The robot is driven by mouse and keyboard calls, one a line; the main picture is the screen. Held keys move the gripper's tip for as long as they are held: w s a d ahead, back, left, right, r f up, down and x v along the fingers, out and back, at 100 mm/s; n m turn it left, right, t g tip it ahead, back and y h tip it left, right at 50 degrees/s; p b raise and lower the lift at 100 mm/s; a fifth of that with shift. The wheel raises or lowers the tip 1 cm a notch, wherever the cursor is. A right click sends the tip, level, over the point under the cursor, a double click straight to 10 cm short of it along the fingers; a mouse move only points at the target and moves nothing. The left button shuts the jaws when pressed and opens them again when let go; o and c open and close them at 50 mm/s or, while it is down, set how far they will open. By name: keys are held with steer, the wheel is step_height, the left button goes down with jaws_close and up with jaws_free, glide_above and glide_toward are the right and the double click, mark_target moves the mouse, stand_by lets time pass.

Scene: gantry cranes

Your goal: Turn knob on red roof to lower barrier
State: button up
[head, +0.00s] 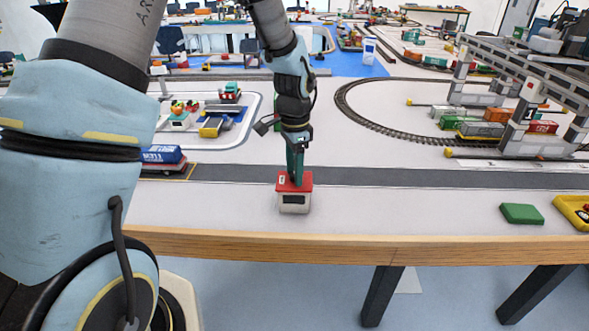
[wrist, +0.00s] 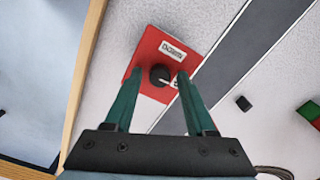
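A small white hut (head: 294,203) with a red roof (head: 304,180) stands near the front edge of the table. In the wrist view the red roof (wrist: 149,50) carries a black knob (wrist: 160,76) and a white label with dark lettering (wrist: 173,52). My gripper (head: 294,180) points down over the roof in the head view. In the wrist view its two green fingers (wrist: 158,77) are apart, one on each side of the knob. I cannot tell whether they touch it. I cannot make out a barrier in either view.
A grey road strip (head: 400,178) runs behind the hut. A green block (head: 521,213) and a yellow tray (head: 573,211) lie at the right front. A blue truck (head: 163,157) is to the left. A gantry crane (head: 530,95) and curved track stand at the right back.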

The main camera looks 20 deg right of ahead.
jaws_close()
steer(key=shift+n, duration=0.3)
stand_by(0.3)
steer(key=n, duration=0.8)
steer(key=shift+d, duration=0.1)
steer(key=n, duration=0.4)
steer(key=shift+r+n, duration=0.1)
steer(key=shift+n, duration=0.2)
steer(key=shift+n+p, duration=0.6)
steer(key=shift+n, duration=1.6)
steer(key=shift+o, duration=0.8)
jaws_free()
